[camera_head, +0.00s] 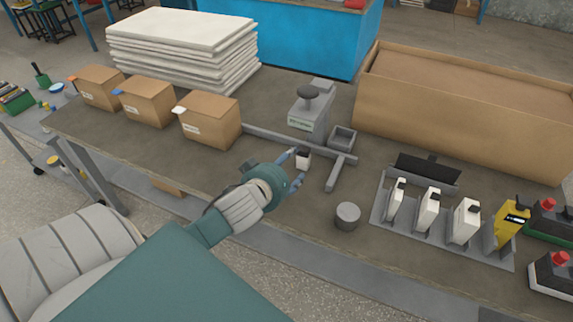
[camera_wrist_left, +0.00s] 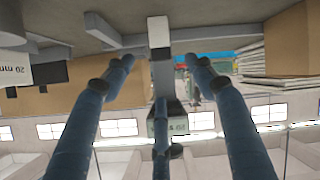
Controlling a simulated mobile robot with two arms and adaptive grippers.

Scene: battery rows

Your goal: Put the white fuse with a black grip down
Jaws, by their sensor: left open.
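A small white fuse with a black grip (camera_head: 303,158) stands upright by the grey rails on the table. My left gripper (camera_head: 295,168) is open, with its blue fingers at either side of the fuse. In the left wrist view, which is upside down, the white fuse (camera_wrist_left: 158,30) shows between and just beyond the spread fingertips (camera_wrist_left: 158,62), with its black part towards the gripper. Gaps show between it and both fingers there. My right gripper is in neither view.
A grey rack (camera_head: 378,221) at the right holds white pieces with black grips and a yellow tester (camera_head: 507,226). A grey cylinder (camera_head: 347,216), a small grey tray (camera_head: 342,138) and a grey device (camera_head: 309,112) stand near the gripper. Cardboard boxes (camera_head: 209,120) line the left.

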